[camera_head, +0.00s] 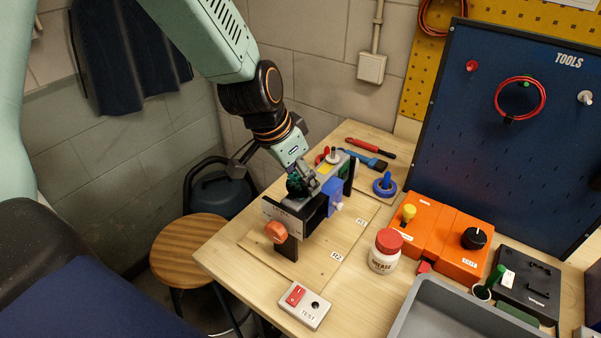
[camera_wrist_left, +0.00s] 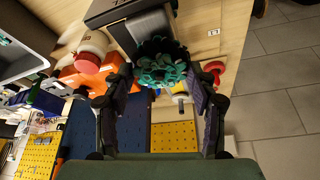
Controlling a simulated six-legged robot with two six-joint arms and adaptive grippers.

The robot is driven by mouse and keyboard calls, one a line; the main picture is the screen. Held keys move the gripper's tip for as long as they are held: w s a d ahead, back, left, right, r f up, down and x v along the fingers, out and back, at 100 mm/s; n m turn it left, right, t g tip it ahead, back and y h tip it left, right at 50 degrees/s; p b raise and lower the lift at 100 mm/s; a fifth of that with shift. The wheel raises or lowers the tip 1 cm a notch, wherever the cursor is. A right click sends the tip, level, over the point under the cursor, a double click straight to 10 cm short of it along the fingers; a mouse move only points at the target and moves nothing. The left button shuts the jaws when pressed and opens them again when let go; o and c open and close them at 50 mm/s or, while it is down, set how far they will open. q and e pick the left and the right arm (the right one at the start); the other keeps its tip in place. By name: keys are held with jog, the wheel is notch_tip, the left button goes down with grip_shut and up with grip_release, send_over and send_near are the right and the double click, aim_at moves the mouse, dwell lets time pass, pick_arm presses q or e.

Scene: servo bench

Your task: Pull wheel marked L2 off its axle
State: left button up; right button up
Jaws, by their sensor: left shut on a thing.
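My left gripper (camera_head: 308,180) reaches down from above at the left side of the servo stand (camera_head: 285,221), a black and grey rig on the bench. It is shut on a dark green toothed wheel (camera_head: 296,186). In the left wrist view the green wheel (camera_wrist_left: 162,60) sits between the two fingers, close beside the dark body of the stand (camera_wrist_left: 112,8). The axle behind the wheel is hidden, so I cannot tell whether the wheel is still on it. No L2 mark is legible. My right gripper is not in view.
An orange wheel (camera_head: 276,232) is at the stand's front and a blue part (camera_head: 333,188) at its right. A red wheel (camera_wrist_left: 214,66) is near the gripper.

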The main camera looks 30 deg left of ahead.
pick_arm(q)
jog(key=shift+s+r, duration=0.1)
jog(key=shift+r, duration=0.2)
dwell(0.4)
notch_tip(320, 180, up, 6)
jog(key=p, duration=0.6)
jog(key=shift+r, duration=0.2)
dwell(0.5)
jog(key=shift+f, duration=0.1)
